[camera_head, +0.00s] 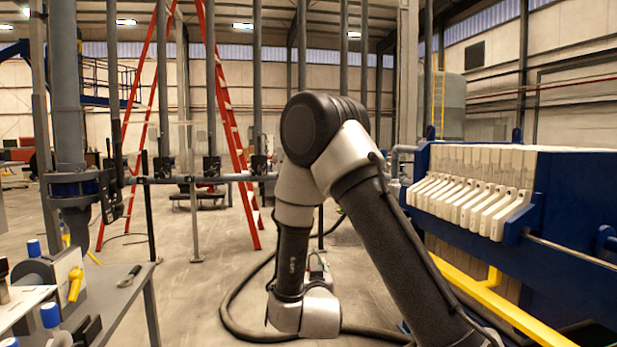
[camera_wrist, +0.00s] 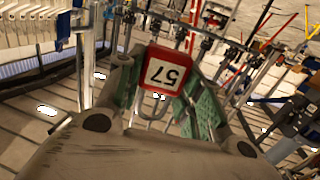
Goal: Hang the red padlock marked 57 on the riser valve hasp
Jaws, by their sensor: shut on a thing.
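The red padlock (camera_wrist: 166,57) shows in the middle of the wrist view, with a white label reading 57 upside down. My gripper (camera_wrist: 164,88) is shut on it, with a green finger pad on each side. A thin grey loop, apparently its shackle, shows below the body in that picture. In the head view my arm fills the middle, and I cannot make out the gripper or padlock there. A flanged valve (camera_head: 75,188) sits on a thick vertical pipe at left. I cannot tell which part is the riser valve hasp.
A grey bench (camera_head: 120,283) with blue-capped items and a yellow-handled valve stands front left. A red ladder (camera_head: 228,115) stands behind the pipes. The filter press (camera_head: 580,190) is at right. A black hose (camera_head: 240,320) lies on the otherwise fairly open floor.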

